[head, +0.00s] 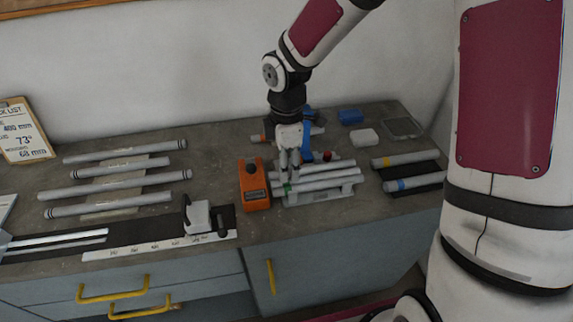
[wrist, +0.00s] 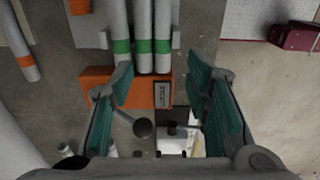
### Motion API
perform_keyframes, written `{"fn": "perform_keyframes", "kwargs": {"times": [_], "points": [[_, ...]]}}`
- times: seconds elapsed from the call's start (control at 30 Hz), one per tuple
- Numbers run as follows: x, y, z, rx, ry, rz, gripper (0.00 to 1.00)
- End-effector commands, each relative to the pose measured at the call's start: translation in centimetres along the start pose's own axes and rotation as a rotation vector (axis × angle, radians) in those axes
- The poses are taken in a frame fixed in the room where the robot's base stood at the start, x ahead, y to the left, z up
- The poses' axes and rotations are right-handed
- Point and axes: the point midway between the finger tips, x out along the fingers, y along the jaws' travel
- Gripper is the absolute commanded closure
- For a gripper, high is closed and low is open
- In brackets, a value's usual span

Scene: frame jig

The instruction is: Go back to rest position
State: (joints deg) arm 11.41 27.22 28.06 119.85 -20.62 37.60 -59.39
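My gripper (head: 290,168) is low over the bench at the left ends of the white tubes in a pale rack. In the wrist view my gripper (wrist: 160,78) has its two green-padded fingers spread wide, with nothing held between them. An orange box (wrist: 150,92) with a dark knob (wrist: 144,128) lies below the fingers. In the head view the orange box (head: 255,190) is left of the rack (head: 320,194). Contact between fingers and tubes cannot be told.
Several white tubes (head: 120,170) lie at left. A ruler jig (head: 150,247) with a clamp (head: 198,217) is at the front. Tubes on black mats (head: 408,159) are at right; a blue block (head: 350,117) is behind. A wall closes the back.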

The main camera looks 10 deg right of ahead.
Motion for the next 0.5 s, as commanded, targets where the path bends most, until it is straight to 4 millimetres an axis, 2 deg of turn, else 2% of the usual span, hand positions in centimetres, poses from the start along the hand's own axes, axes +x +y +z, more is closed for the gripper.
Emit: {"fn": "perform_keyframes", "kwargs": {"times": [0.37,0.5], "points": [[-0.2,0.0,0.1,0.008,-0.003,0.004,0.56],[-2.3,-0.4,1.1,0.083,-0.029,0.034,0.56]]}}
